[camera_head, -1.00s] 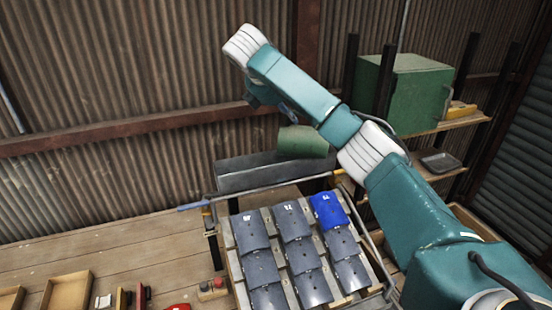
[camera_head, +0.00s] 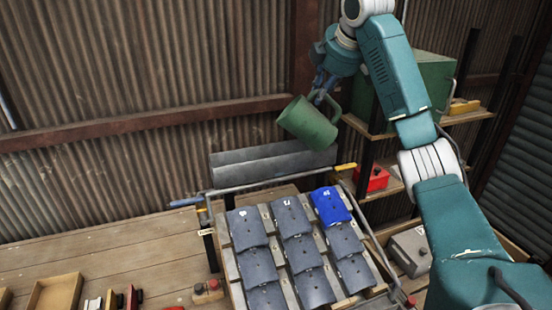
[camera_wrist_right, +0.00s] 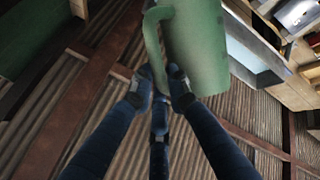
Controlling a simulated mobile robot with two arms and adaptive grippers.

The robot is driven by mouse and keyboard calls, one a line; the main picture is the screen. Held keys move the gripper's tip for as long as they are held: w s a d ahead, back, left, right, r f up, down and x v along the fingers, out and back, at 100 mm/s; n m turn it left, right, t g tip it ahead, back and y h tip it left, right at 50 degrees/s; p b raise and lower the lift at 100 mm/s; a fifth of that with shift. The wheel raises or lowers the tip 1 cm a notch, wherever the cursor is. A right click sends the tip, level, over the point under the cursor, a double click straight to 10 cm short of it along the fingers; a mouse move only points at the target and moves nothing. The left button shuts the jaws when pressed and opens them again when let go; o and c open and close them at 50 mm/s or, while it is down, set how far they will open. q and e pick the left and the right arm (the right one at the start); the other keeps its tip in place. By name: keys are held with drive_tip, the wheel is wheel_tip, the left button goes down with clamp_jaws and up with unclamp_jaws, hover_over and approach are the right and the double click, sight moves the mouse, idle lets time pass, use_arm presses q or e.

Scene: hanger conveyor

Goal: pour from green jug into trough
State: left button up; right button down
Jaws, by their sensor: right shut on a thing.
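The grey metal trough (camera_head: 262,166) lies long and low behind the rack, against the corrugated wall. I cannot see what is in the jug, nor any stream from it. My left gripper is not in view.
A rack with several grey pads (camera_head: 294,252) and one blue pad (camera_head: 330,206) stands in front of the trough. A shelf at right holds a green box (camera_head: 436,88) and a red box (camera_head: 372,179). Wooden trays (camera_head: 55,294) lie at lower left.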

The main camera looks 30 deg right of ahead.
sight(329, 101)
drive_tip(key=shift+s+d+t+y+b, duration=0.2)
drive_tip(key=shift+d+t+y+b, duration=0.1)
drive_tip(key=shift+y, duration=0.1)
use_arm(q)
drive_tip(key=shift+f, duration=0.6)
use_arm(e)
drive_tip(key=shift+w+a+r, duration=0.1)
drive_tip(key=shift+a, duration=0.15)
drive_tip(key=f+t+y+b, duration=0.1)
drive_tip(key=b, duration=0.1)
drive_tip(key=d+m+t+b, duration=0.1)
drive_tip(key=b, duration=0.2)
drive_tip(key=s+f+y+b, duration=0.1)
drive_tip(key=b, duration=0.1)
drive_tip(key=shift+d+f+m+t+y, duration=0.25)
drive_tip(key=shift+f+m+t+y, duration=0.05)
drive_tip(key=shift+f+t, duration=0.1)
drive_tip(key=shift+s+d+b, duration=0.1)
drive_tip(key=shift+s+b, duration=0.05)
drive_tip(key=shift+b, duration=0.55)
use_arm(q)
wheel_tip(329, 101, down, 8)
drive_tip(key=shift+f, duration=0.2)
use_arm(e)
drive_tip(key=shift+r+y, duration=0.15)
drive_tip(key=shift+y, duration=0.15)
